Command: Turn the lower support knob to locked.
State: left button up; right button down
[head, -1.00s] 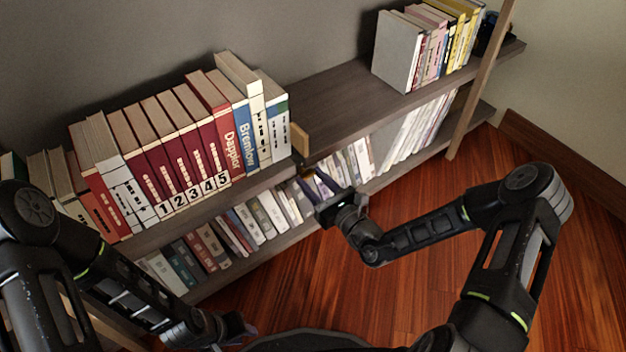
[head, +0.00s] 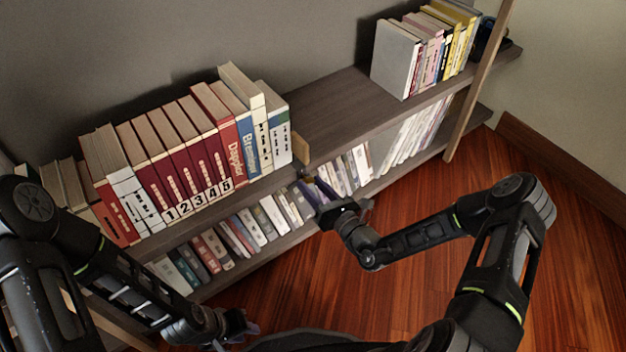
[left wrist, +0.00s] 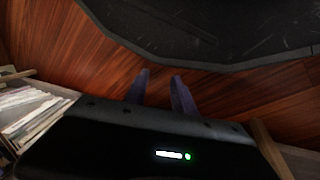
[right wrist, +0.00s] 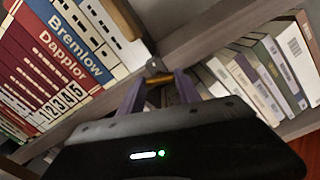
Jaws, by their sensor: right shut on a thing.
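The lower support knob is a small fitting at the front edge of the shelf board, below the end of the upper row of books. In the right wrist view a grey rounded piece (right wrist: 154,66) shows there, with a brass-coloured part (right wrist: 160,80) just below it. My right gripper (head: 312,186) reaches this spot. Its purple fingers (right wrist: 160,78) stand either side of the brass part and are shut on the knob. The fingers hide much of it, so its setting cannot be read. My left gripper (left wrist: 158,80) is open and empty, low over the floor near my base.
Books fill the upper shelf (head: 340,110) at left and right, with a bare stretch between. A wooden block (head: 301,149) ends the left row. More books stand on the lower shelf (head: 290,240). A wooden post (head: 478,85) stands at right. The wooden floor (head: 400,295) is clear.

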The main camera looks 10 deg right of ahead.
jog(key=m+p, duration=0.2)
jog(key=m, duration=0.1)
jog(key=shift+r+m+p, duration=0.15)
jog(key=shift+m+p, duration=0.2)
jog(key=shift+m, duration=0.05)
jog(key=m+p, duration=0.1)
jog(key=m, duration=0.2)
jog(key=shift+m+p, duration=0.3)
jog(key=shift+p, duration=0.1)
jog(key=m+p, duration=0.1)
jog(key=m, duration=0.2)
jog(key=shift+m, duration=0.3)
jog(key=shift+f+m, duration=0.25)
jog(key=shift+m, duration=1.25)
jog(key=c, duration=0.8)
grip_release()
jog(key=shift+c, duration=0.2)
